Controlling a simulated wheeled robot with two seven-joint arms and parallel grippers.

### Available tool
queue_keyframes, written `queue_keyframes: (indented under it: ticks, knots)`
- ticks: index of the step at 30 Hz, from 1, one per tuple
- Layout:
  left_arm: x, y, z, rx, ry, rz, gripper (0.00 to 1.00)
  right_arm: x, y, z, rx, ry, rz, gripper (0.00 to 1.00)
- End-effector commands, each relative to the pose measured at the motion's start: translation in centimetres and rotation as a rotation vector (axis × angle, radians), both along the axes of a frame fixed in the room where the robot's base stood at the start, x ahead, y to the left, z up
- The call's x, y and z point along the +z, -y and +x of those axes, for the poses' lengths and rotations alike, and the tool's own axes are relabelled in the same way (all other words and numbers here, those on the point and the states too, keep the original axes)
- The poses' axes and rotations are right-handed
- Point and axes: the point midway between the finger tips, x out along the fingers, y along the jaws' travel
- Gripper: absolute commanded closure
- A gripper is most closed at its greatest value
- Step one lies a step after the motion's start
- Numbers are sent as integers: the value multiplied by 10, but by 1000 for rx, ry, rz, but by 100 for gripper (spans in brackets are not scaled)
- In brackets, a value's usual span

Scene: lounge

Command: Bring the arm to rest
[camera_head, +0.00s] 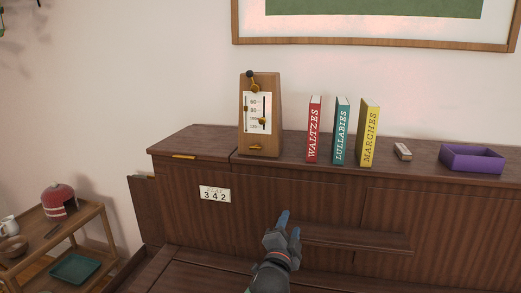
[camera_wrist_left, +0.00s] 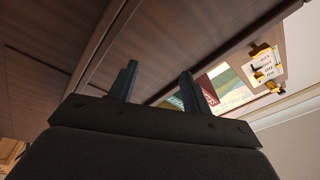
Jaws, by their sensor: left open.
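My left gripper (camera_head: 289,226) is in front of the dark wooden cabinet, which looks like an upright piano (camera_head: 300,195), below its top and near the narrow ledge (camera_head: 350,236). Its blue-grey fingers are apart with nothing between them. In the left wrist view the same gripper (camera_wrist_left: 157,88) shows its two fingers spread, with the wood panel beyond them. My right gripper is in neither view.
On the cabinet top stand a metronome (camera_head: 259,115), red (camera_head: 314,130), teal (camera_head: 341,130) and yellow (camera_head: 368,133) books, a small block (camera_head: 403,151) and a purple tray (camera_head: 472,158). A number plate (camera_head: 215,194) reads 342. A wooden cart (camera_head: 85,218) stands at lower left.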

Motion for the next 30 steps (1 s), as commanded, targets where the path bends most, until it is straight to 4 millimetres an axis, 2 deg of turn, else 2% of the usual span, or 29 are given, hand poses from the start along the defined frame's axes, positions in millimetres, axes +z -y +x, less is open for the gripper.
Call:
queue_keyframes:
  ticks: [1,8,14,20,24,30]
  knots:
    - [-19,-14,-5,18,-62,-27,51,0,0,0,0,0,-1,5]
    - [-103,-76,-35,110,-349,-163,51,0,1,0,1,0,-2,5]
    - [-178,-132,-84,216,-612,-285,51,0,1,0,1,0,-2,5]
    - [-242,-183,-149,337,-862,-396,51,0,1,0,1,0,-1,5]
    - [-278,-216,-203,432,-1029,-464,51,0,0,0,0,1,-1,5]
    - [-311,-252,-273,557,-1218,-536,51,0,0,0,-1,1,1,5]
